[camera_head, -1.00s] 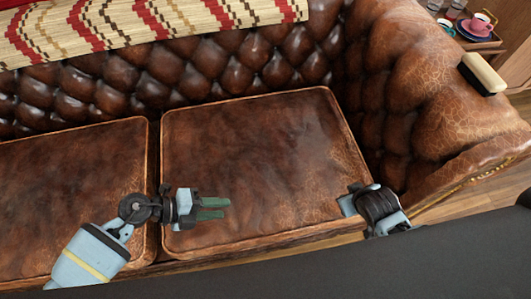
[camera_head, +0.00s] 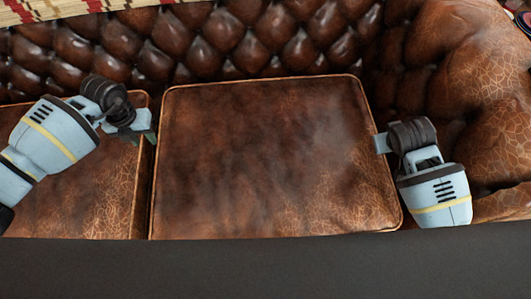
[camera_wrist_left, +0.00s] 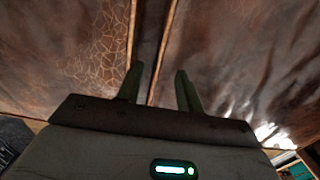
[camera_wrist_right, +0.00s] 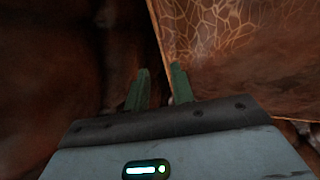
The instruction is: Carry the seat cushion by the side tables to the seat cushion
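The right-hand brown leather seat cushion (camera_head: 270,160) fills the middle of the head view on the couch. The left-hand seat cushion (camera_head: 95,200) lies beside it, with a narrow dark gap between them. My left gripper (camera_head: 148,136) is over that gap at the right-hand cushion's left edge. In the left wrist view its fingers (camera_wrist_left: 160,78) are apart, with the gap between them. My right gripper (camera_head: 380,143) is at the cushion's right edge. In the right wrist view its fingers (camera_wrist_right: 160,76) are apart, near the cushion's edge; contact cannot be told.
The tufted leather backrest (camera_head: 230,40) runs along the back, with a striped woven throw (camera_head: 60,10) on top. The rolled couch armrest (camera_head: 475,90) rises close on the right. The couch front is hidden behind a dark band.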

